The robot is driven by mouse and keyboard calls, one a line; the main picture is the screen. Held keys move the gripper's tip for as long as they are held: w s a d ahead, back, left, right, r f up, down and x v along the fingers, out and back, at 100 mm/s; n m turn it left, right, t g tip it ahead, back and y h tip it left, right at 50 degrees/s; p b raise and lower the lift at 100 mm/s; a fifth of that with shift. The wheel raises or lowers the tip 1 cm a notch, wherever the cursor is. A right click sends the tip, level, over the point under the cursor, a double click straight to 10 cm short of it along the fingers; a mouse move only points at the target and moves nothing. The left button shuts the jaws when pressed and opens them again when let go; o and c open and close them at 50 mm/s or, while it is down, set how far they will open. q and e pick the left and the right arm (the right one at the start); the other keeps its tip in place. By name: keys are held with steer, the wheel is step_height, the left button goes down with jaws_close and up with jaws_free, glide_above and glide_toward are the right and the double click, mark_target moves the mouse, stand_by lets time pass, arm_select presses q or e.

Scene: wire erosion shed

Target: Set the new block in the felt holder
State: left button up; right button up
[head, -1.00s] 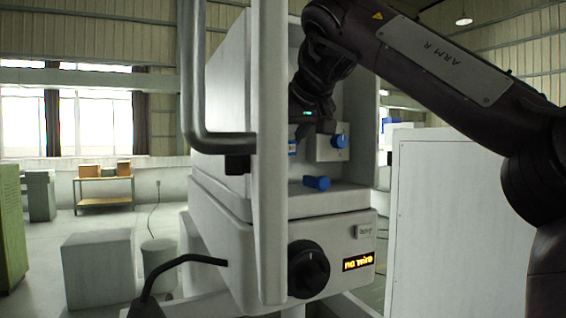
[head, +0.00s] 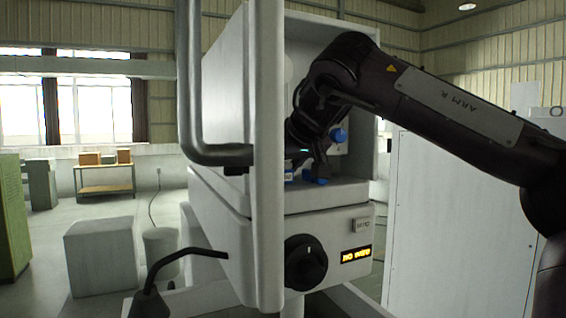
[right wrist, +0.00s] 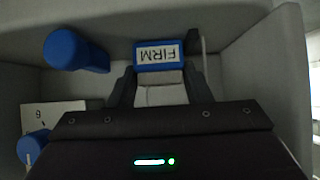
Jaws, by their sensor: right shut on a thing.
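My right gripper (right wrist: 161,75) is shut on a block with a blue-edged label reading FIRM (right wrist: 158,55), upside down in the right wrist view. In the head view my right gripper (head: 300,168) is inside the open machine, low over its pale ledge, and the block (head: 290,177) shows only partly, beside the door edge. I cannot tell whether the block touches anything beneath it. A pale box with a blue knob (head: 338,136) is behind my gripper. I cannot make out the felt holder for certain. My left gripper is out of view.
The machine's open door (head: 268,230) stands edge-on left of my right arm, with a grey bent pipe (head: 188,80) beside it. Below the ledge are a black dial (head: 305,262) and a lit display (head: 356,254). A pale cabinet (head: 450,220) stands at right.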

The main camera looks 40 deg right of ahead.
steer(key=shift+f, duration=0.15)
steer(key=o, duration=1.1)
steer(key=shift+c, duration=0.2)
steer(key=shift+r, duration=0.3)
steer(key=shift+b+v, duration=0.7)
steer(key=shift+v, duration=0.4)
steer(key=b+v, duration=0.2)
steer(key=v, duration=0.7)
steer(key=shift+s, duration=0.3)
steer(key=shift+a+r, duration=0.1)
steer(key=shift+a, duration=0.05)
